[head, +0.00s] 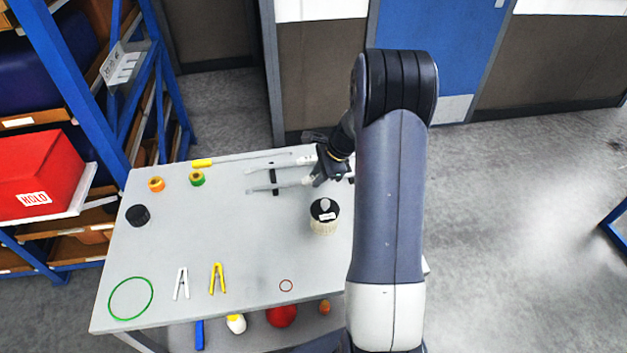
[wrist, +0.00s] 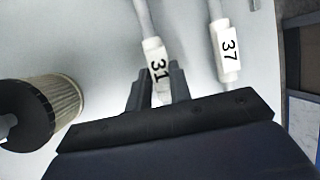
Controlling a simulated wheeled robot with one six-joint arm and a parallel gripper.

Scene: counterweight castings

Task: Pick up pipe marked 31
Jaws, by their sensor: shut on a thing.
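The pipe marked 31 is a thin grey rod with a white tag; its tag (wrist: 157,62) sits between the dark fingers of my gripper (wrist: 159,88) in the wrist view. My gripper is shut on this tagged end. In the head view my gripper (head: 321,172) is over the far part of the table, and the pipe marked 31 (head: 284,186) points left from it. I cannot tell whether the pipe is clear of the tabletop. A similar pipe marked 37 (wrist: 226,50) lies beside it, to the right in the wrist view, apart from the fingers.
A black-topped ribbed filter (head: 324,216) stands near my gripper; it also shows in the wrist view (wrist: 66,97). A small dark piece (head: 273,182) is by the pipes. The grey table (head: 235,235) holds tape rolls, clamps and rings, with clear room mid-table. Blue shelving (head: 75,85) stands left.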

